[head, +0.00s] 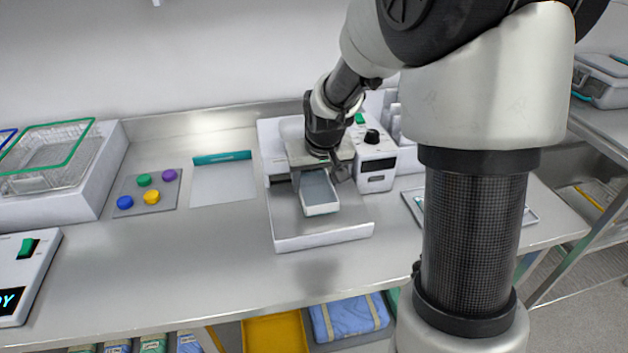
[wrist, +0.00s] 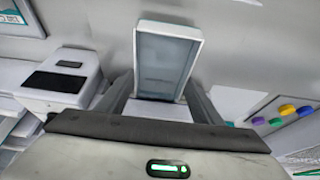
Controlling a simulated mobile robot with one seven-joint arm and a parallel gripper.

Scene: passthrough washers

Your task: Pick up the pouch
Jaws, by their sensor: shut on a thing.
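The pouch (head: 319,195) is a flat rectangular packet with a grey-blue face and a pale border. In the head view it hangs tilted below my gripper (head: 319,177), over the front tray of a white machine (head: 325,231). My gripper is shut on the pouch, near its upper end. In the wrist view the pouch (wrist: 167,62) stands out beyond my gripper (wrist: 160,108), with a dark finger at each side. My gripper hides part of the machine behind it. Whether the pouch touches the tray is hard to tell.
Left of the machine lie a white sheet with a teal strip (head: 222,183) and a grey plate with coloured knobs (head: 144,193). A wire basket (head: 48,157) stands at the far left. The steel bench front (head: 200,265) is clear. A small tray (head: 412,203) lies right.

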